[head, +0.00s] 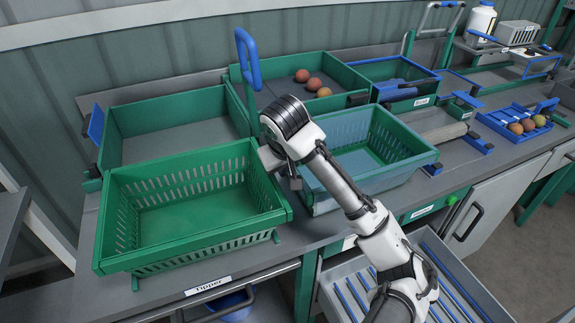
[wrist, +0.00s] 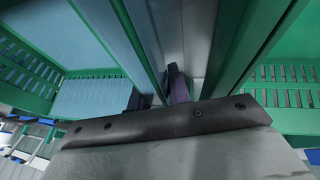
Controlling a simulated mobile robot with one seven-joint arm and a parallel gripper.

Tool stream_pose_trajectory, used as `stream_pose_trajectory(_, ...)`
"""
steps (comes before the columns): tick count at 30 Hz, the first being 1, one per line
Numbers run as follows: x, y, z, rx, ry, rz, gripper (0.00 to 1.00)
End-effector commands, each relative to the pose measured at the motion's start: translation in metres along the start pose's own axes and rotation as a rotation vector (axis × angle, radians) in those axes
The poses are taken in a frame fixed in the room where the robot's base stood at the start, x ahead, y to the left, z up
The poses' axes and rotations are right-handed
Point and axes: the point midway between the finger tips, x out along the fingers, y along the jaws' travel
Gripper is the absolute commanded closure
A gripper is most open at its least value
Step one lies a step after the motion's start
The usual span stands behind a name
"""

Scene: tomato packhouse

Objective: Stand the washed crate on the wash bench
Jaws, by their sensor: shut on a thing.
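A green slotted crate (head: 190,255) stands empty at the front left, above the label "Tipper". A second green crate (head: 405,141) stands to its right, with pale blue, water-like material inside and over its front. Which of them is the washed crate is not marked. My gripper (head: 281,172) points down between the two, against the left crate's right rim. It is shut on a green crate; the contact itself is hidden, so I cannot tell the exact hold. In the wrist view, green rims run on both sides of my dark gripper edge (wrist: 165,122), with the pale blue interior to the left.
Two green trays stand behind, one empty (head: 108,135), one (head: 340,67) with several tomatoes. A blue upright handle (head: 248,60) rises close behind my wrist. Blue fittings and a fruit tray (head: 541,127) occupy the right bench. A drawer (head: 470,290) is open below.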

Motion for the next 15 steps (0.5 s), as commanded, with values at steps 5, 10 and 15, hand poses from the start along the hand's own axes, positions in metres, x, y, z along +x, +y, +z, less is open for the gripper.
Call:
stream_pose_trajectory(5, 0.0023, -0.0004, 0.0009, -0.001, 0.001, 0.001, 1.0)
stream_pose_trajectory(10, 0.0023, -0.0004, 0.0009, -0.001, 0.001, 0.001, 0.65)
stream_pose_trajectory(15, 0.0025, -0.0005, 0.001, -0.001, 0.001, 0.001, 0.55)
